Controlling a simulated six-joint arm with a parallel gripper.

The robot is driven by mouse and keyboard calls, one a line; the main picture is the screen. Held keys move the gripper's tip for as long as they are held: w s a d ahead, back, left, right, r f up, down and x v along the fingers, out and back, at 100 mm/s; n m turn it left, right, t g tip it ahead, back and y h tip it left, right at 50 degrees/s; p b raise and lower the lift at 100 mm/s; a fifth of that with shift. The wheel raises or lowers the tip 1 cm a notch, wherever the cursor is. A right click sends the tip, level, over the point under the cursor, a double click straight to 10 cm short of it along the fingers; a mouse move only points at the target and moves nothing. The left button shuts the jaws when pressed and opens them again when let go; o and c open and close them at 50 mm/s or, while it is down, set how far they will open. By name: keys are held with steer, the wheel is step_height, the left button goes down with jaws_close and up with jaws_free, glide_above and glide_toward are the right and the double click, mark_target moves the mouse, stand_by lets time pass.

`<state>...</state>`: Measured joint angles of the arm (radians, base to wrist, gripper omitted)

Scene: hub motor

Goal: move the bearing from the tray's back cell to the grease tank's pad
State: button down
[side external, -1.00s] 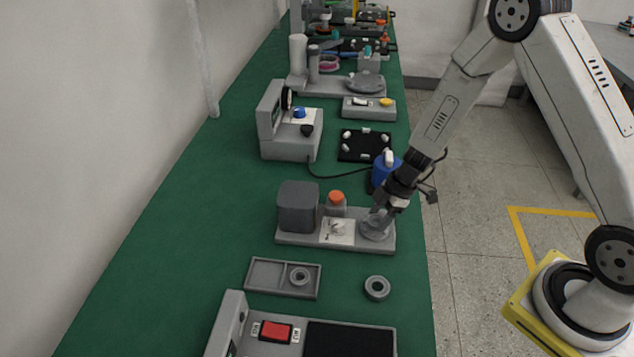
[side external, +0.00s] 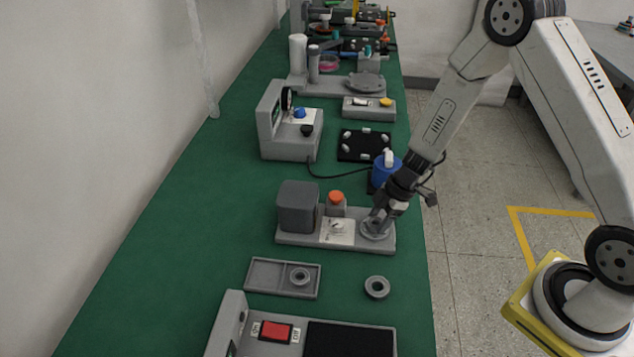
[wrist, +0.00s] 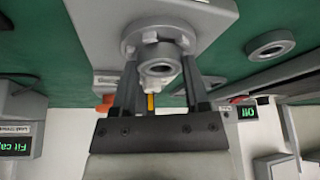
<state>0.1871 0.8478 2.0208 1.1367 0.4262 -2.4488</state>
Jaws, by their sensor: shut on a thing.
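My gripper (side external: 376,220) is low over the round pad (side external: 377,235) at the right end of the grease tank's base. In the wrist view my gripper (wrist: 159,72) is shut on a grey ring-shaped bearing (wrist: 158,56), with one finger on each side. The bearing is in front of the round pad (wrist: 129,42), which has light posts around it; I cannot tell whether the two touch. In the side view the fingers hide most of the held bearing. The grey two-cell tray (side external: 265,262) has an empty left cell and a ring (side external: 299,275) in its right cell.
A loose ring (side external: 377,287) lies on the green bench (side external: 180,270) right of the tray. The grease tank's grey block (side external: 298,207) and orange-capped bottle (side external: 336,200) stand left of the pad. A blue container (side external: 384,172) stands just behind my gripper.

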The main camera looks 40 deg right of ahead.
jaws_free()
steer(key=shift+w+d, duration=0.1)
steer(key=shift+r, duration=0.15)
steer(key=shift+s+v, duration=0.15)
steer(key=shift+v, duration=1.7)
steer(key=shift+s+v, duration=0.15)
steer(key=shift+v, duration=1.75)
